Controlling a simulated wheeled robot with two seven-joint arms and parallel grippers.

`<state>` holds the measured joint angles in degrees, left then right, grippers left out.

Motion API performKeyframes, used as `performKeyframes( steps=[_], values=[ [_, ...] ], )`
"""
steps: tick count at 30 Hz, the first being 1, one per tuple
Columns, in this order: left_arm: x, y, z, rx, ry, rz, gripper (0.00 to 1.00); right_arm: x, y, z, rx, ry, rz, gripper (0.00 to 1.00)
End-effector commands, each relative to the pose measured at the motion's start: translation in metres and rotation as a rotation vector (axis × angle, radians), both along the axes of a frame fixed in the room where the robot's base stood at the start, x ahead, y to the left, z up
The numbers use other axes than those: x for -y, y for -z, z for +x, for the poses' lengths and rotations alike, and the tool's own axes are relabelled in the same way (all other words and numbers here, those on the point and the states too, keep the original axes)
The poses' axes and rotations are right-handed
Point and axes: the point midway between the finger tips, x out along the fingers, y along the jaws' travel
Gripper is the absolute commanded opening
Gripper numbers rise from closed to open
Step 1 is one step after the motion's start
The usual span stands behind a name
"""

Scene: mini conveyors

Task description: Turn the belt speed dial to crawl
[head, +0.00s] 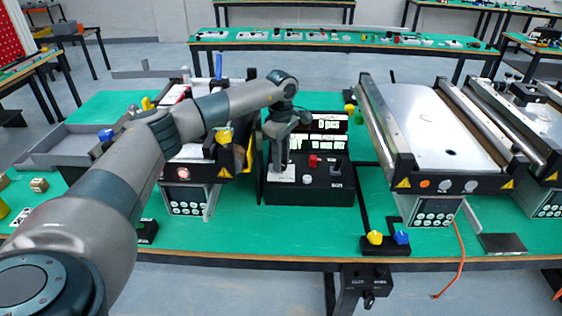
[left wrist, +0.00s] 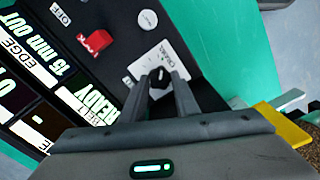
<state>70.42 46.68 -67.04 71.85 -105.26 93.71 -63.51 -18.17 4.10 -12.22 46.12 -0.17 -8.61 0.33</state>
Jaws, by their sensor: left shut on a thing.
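The black control box (head: 325,185) stands on the green table in the middle of the head view. The belt speed dial (left wrist: 158,77) is a small black knob with a white mark, on a white label plate (left wrist: 172,60) with printed words, only partly readable. In the head view the plate (head: 283,175) shows at the box's left front, and the dial is hidden by my gripper. My left gripper (head: 277,165) points down over the plate. In the left wrist view its fingertips (left wrist: 160,82) are closed around the dial. My right gripper is not in view.
A red switch (head: 313,161) and a white button (head: 307,179) sit on the box close to the gripper, with lit displays (head: 328,124) behind. Conveyors stand on both sides, including one at right (head: 440,120). A yellow and blue button block (head: 386,243) is at the front edge.

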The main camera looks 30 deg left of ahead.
Motion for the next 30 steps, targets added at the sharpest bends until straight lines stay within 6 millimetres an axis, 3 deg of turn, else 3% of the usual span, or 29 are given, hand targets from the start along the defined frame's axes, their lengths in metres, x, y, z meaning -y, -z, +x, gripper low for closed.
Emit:
performKeyframes(
  steps=[9,10,12,23,30],
  values=[
    [0.0,-0.002,0.001,0.004,0.0,0.0,0.06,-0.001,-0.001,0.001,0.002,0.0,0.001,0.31],
    [0.0,-0.002,0.001,0.004,0.0,0.0,0.3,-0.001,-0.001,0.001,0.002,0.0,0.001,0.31],
    [0.0,-0.002,0.001,0.004,0.0,0.0,0.47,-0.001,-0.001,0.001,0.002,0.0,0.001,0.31],
    [0.0,-0.002,0.0,0.001,0.0,0.0,0.47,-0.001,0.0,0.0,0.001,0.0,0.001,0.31],
    [0.0,-0.016,0.001,0.003,-0.001,0.0,0.47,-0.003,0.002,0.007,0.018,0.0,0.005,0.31]
  ],
)
